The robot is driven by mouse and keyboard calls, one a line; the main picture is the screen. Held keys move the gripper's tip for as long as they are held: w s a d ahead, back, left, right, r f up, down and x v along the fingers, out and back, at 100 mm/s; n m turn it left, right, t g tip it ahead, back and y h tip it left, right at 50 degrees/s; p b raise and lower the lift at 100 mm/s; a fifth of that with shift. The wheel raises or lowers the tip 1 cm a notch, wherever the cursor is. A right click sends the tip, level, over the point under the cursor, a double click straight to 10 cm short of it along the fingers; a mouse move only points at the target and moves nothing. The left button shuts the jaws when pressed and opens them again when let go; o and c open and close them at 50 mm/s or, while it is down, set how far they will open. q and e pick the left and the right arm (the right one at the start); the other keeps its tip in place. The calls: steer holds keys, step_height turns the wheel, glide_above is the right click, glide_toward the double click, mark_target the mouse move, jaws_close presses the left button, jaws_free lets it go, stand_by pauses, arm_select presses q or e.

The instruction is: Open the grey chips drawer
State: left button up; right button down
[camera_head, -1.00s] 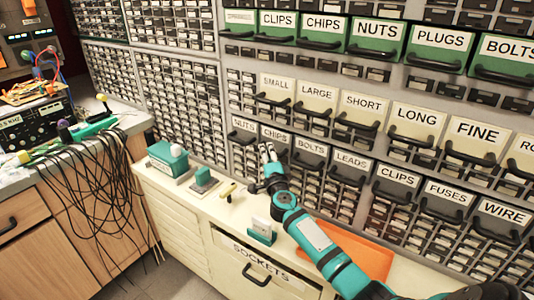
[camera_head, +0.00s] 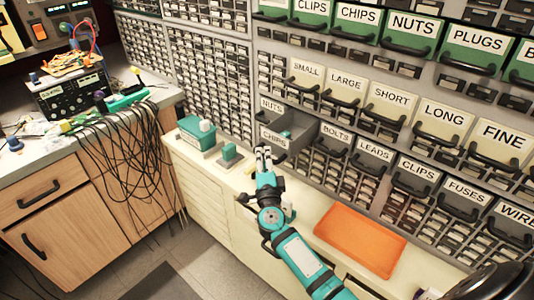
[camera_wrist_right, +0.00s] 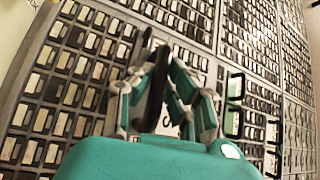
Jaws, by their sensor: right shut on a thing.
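The grey chips drawer (camera_head: 274,137) is in the lower row of labelled drawers, beside the nuts drawer (camera_head: 270,105). In the right wrist view my right gripper's fingers (camera_wrist_right: 165,88) are on either side of the black handle (camera_wrist_right: 157,92), with part of a white label behind. My left gripper is not in view.
An orange tray (camera_head: 360,245) lies on the cream counter to the right of my arm. A green box (camera_head: 195,133) and a small green item (camera_head: 229,152) stand on the counter to the left. Black cables hang from the left workbench (camera_head: 60,165).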

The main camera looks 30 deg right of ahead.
steer(key=c, duration=1.3)
jaws_free()
steer(key=shift+d+f, duration=0.1)
steer(key=shift+f, duration=0.05)
steer(key=v, duration=1.2)
steer(key=s+a+f+n+g+y, duration=0.1)
steer(key=s+a+f+n+y, duration=0.3)
steer(key=f, duration=0.6)
steer(key=w+a+f+n+g+y, duration=0.1)
steer(key=a+f+n+y, duration=0.1)
steer(key=f+n, duration=0.6)
steer(key=s+a+f+n+g+y, duration=0.1)
steer(key=s+f+n+g, duration=0.15)
steer(key=s+f, duration=0.45)
steer(key=s+f+n+g+y, duration=0.2)
steer(key=s+f+g, duration=0.15)
steer(key=f, duration=0.75)
steer(key=s+d+f+n+g, duration=0.1)
steer(key=s+f, duration=0.4)
steer(key=s, duration=0.5)
steer(key=s+d+f+n+g+h, duration=0.1)
steer(key=s+f+g, duration=0.4)
steer(key=s, duration=0.6)
steer(key=s+d+f+n+g, duration=0.3)
steer(key=s+f, duration=0.3)
steer(key=s, duration=0.4)
steer(key=shift+s+f+n+h, duration=0.3)
steer(key=shift+f+n, duration=0.1)
steer(key=shift+n, duration=0.45)
